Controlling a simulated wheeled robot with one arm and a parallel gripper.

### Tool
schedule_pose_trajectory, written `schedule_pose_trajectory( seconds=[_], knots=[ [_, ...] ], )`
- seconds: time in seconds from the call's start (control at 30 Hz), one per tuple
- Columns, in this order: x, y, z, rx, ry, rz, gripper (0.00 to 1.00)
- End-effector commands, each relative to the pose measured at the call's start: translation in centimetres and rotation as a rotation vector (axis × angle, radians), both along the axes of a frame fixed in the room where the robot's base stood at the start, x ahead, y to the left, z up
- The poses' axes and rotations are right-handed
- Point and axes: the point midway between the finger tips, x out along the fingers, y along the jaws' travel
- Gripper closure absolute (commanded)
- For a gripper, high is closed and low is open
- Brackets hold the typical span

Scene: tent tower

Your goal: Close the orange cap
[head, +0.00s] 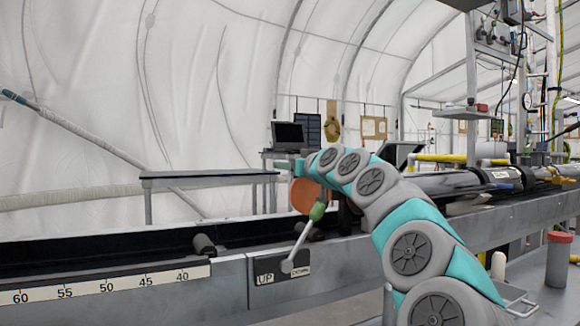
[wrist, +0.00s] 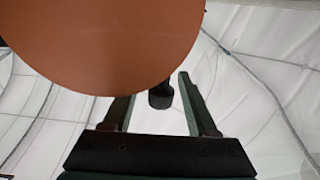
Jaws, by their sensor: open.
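The orange cap (head: 303,195) is a round disc at the near end of the long dark tube, partly behind my arm in the head view. In the wrist view the orange cap (wrist: 105,40) is very close and fills the upper left. A short black knob (wrist: 160,96) shows just below its edge, between the fingers in the picture. My gripper (wrist: 156,85) is open, with its two fingers spread; the left fingertip is hidden behind the cap's edge.
A lever with a green handle (head: 318,211) rises from the bench front by an UP/DOWN plate (head: 281,276). A numbered scale (head: 105,287) runs along the left rail. A laptop (head: 288,135) stands behind. A red-topped cylinder (head: 558,262) stands at right.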

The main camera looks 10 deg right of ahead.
Motion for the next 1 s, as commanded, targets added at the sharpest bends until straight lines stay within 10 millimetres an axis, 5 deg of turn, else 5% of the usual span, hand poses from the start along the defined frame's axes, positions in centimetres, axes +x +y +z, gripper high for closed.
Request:
schedule_pose_trajectory(
  seconds=[0.07,0.57,1.0],
  knots=[
    [0.00,0.01,-0.01,0.000,0.000,0.000,0.43],
    [0.00,0.00,-0.02,0.000,0.000,0.000,0.99],
    [0.00,0.01,-0.03,0.000,0.000,0.000,1.00]
  ],
)
